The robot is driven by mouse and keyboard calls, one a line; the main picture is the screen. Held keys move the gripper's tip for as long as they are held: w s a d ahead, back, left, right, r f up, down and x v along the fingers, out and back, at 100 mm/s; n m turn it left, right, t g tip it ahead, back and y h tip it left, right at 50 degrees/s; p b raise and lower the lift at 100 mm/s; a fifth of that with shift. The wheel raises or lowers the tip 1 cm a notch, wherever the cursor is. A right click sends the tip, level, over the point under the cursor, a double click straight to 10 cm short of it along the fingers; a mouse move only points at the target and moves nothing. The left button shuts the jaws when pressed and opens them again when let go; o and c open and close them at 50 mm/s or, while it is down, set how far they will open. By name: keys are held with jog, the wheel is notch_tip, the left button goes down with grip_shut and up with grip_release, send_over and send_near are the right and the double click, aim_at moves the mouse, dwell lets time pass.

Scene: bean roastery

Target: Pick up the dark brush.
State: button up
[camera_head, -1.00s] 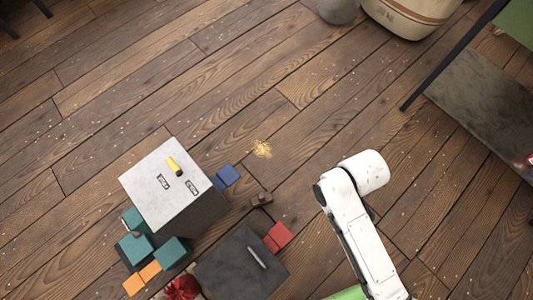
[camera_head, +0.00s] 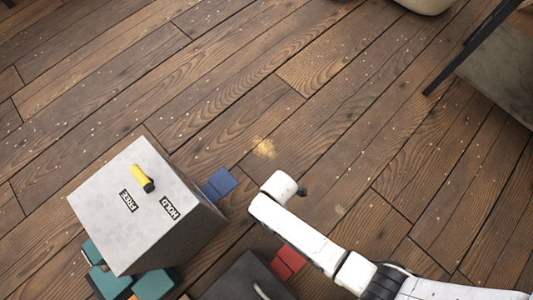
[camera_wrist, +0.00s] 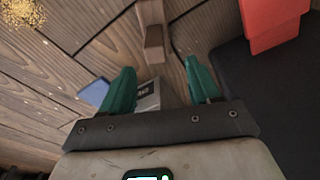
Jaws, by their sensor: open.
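A dark brown blocky piece (camera_wrist: 152,28), which looks like the dark brush, lies on the plank floor in the wrist view, at the top centre. Its bristles cannot be made out. My gripper (camera_wrist: 160,76) has two green fingers, spread apart with nothing between them. The brown piece lies just beyond the fingertips, roughly in line with the gap and apart from them. In the head view my white arm covers the spot where it lies, and the fingers are hidden.
A grey box (camera_head: 125,225) with a yellow lever (camera_head: 143,178) stands left of the brown piece. Blue pieces (camera_head: 218,184), red pieces (camera_head: 287,263) and a dark slab (camera_head: 240,280) lie around. Yellow crumbs (camera_head: 264,148) dot the floor. Open floor lies beyond.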

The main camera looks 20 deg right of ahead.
jog(key=f, duration=0.1)
jog(key=f+b, duration=0.1)
jog(key=f, duration=0.1)
jog(key=f+b, duration=0.1)
jog(key=f, duration=0.1)
jog(key=shift+a, duration=0.3)
jog(key=f+b, duration=0.4)
jog(key=f, duration=0.1)
jog(key=shift+w+a+f+b, duration=0.1)
jog(key=shift+w+a+b, duration=0.15)
jog(key=shift+w+b, duration=0.1)
jog(key=shift+c, duration=0.4)
grip_shut()
